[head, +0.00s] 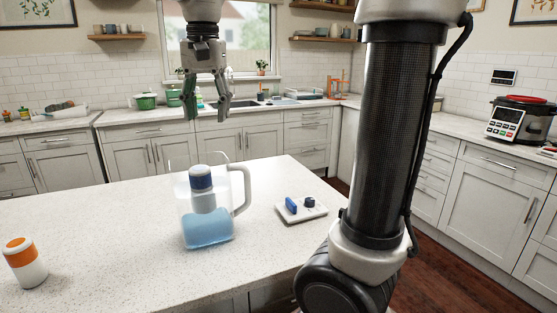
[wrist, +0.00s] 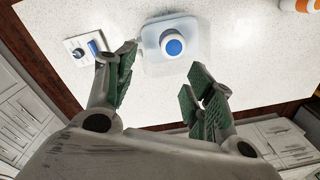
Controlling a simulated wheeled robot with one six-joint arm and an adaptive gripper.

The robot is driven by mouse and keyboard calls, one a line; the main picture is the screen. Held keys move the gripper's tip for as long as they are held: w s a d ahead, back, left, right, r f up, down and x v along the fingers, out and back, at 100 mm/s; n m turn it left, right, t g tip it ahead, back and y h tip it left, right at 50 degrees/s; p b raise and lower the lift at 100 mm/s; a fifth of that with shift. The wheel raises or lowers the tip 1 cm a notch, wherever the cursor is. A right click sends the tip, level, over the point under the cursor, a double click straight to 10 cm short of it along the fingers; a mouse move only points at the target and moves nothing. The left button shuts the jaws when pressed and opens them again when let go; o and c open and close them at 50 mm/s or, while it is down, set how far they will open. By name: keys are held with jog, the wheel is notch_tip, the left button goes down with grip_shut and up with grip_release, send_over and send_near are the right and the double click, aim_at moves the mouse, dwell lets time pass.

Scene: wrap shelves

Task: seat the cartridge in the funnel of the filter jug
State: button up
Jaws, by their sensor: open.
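The clear filter jug (head: 240,192) stands upright on the speckled counter, with blue water in its lower part and its handle to the right. A white cartridge with a blue top (head: 202,190) stands upright in the jug's upper part. I cannot tell exactly how deep it sits in the funnel, whose edges are hard to see. In the wrist view, the jug (wrist: 153,58) and the cartridge's round blue top (wrist: 173,46) show beyond the fingers. My gripper (head: 207,112) is open and empty, pointing down above and apart from the jug; its fingers also show in the wrist view (wrist: 157,72).
A white bottle with an orange band (head: 26,262) stands at the counter's left front. A small white tray (head: 302,217) with a blue block and a dark blue piece lies right of the jug. Counter between them is clear. A cooker (head: 520,120) stands far right.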

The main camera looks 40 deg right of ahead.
jog(key=s+d+f+n+t, duration=0.2)
jog(key=s+d+f+n, duration=0.2)
jog(key=s+d+f, duration=0.2)
jog(key=s+d+f+n+t, duration=0.1)
jog(key=s+d+f+n, duration=0.3)
jog(key=s, duration=0.7)
notch_tip(320, 180, down, 3)
jog(key=shift+d+t, duration=0.4)
jog(key=shift+d, duration=0.75)
